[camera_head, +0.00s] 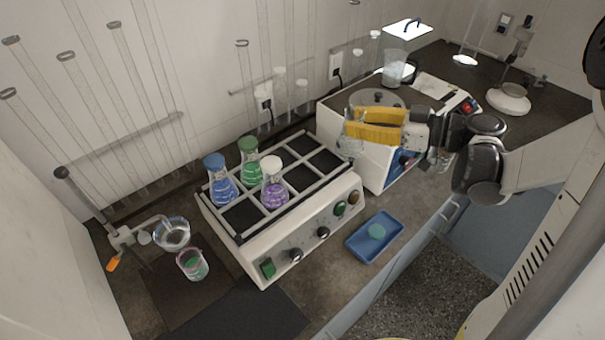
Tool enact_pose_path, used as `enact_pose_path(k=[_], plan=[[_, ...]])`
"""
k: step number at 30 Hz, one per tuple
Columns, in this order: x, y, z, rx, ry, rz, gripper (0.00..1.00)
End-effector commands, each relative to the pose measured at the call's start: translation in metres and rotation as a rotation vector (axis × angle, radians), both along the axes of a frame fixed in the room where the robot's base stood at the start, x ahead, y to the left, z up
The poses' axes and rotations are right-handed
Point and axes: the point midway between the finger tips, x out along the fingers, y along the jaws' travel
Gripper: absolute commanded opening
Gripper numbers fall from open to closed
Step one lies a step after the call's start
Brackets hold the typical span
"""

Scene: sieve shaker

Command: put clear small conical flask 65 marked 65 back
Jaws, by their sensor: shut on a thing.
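A clear small conical flask (350,145) is at the tips of my gripper (351,122). The yellow fingers are shut on it and hide part of it. I cannot read a number on it. It is near the right end of the white shaker (309,233), between the shaker and the white box-shaped device behind. Whether it touches the shaker is unclear. The shaker's rack holds a blue flask (221,186), a green flask (249,165) and a purple flask with a white cap (274,190). Several other rack compartments are empty.
A blue tray (362,250) with a green round item lies in front of the shaker. Beakers (193,264) stand at the left. Glass tubes line the wall.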

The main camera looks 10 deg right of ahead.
Motion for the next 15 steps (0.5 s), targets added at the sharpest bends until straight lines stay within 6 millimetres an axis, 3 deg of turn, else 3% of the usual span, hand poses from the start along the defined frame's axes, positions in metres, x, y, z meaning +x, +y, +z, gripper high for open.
enact_pose_path(k=[15], plan=[[0.015, 0.103, -0.064, 0.000, 0.001, 0.014, 0.00]])
